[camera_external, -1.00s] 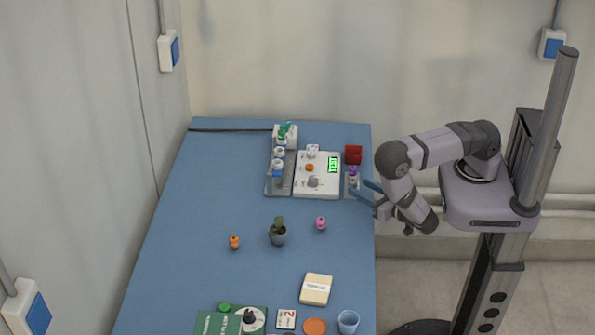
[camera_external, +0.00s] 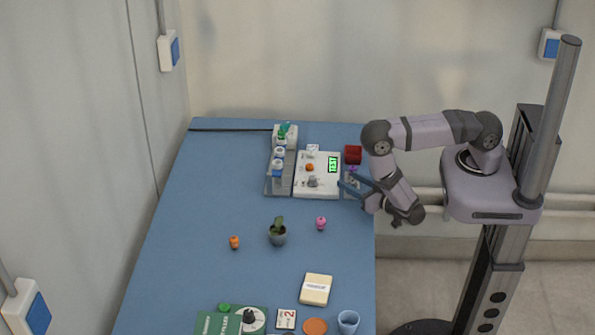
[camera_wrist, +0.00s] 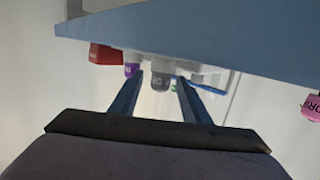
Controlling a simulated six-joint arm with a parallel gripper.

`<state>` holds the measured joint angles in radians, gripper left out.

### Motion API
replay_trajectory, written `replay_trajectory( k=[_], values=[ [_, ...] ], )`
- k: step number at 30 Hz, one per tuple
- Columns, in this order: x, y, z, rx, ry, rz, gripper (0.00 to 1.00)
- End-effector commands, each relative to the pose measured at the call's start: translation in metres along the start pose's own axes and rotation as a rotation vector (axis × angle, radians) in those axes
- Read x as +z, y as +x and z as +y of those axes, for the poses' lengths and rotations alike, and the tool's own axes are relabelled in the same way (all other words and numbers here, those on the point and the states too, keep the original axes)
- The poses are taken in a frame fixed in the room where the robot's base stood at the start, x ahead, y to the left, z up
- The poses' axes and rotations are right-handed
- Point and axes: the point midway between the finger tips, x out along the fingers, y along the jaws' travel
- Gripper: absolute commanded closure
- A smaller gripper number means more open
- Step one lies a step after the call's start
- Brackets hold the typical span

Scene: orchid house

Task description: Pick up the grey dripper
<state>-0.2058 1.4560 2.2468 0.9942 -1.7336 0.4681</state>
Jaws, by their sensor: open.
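The grey dripper (camera_wrist: 160,79), with faint lettering, shows upside down in the wrist view, between the tips of my open fingers as seen there. I cannot tell how far beyond the fingertips it is. A purple dripper (camera_wrist: 131,70) is beside it on the left. My gripper (camera_wrist: 159,81) is open and holds nothing. In the external view, my gripper (camera_external: 343,178) reaches left over the right edge of the blue table, near the white scale. Its blue fingers partly cover the area just right of the scale, so the grey dripper's position is unclear there.
A red box (camera_external: 353,154) stands close beyond my gripper. The white scale (camera_external: 318,160) with a green display lies to the left. A pink dripper (camera_external: 320,223), a potted plant (camera_external: 278,236) and an orange dripper (camera_external: 234,242) stand nearer the camera. The table's left side is clear.

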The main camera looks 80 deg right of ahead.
Motion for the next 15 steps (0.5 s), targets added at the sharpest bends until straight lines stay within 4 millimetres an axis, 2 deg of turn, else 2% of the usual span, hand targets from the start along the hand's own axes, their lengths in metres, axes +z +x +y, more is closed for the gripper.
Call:
replay_trajectory(
  k=[8,13,15],
  values=[
    [0.0003,0.0011,-0.0002,-0.001,0.000,0.000,0.57],
    [0.0003,0.0010,-0.0001,0.000,0.000,0.000,0.98],
    [0.0003,0.0010,-0.0001,0.000,0.000,0.000,1.00]
  ],
)
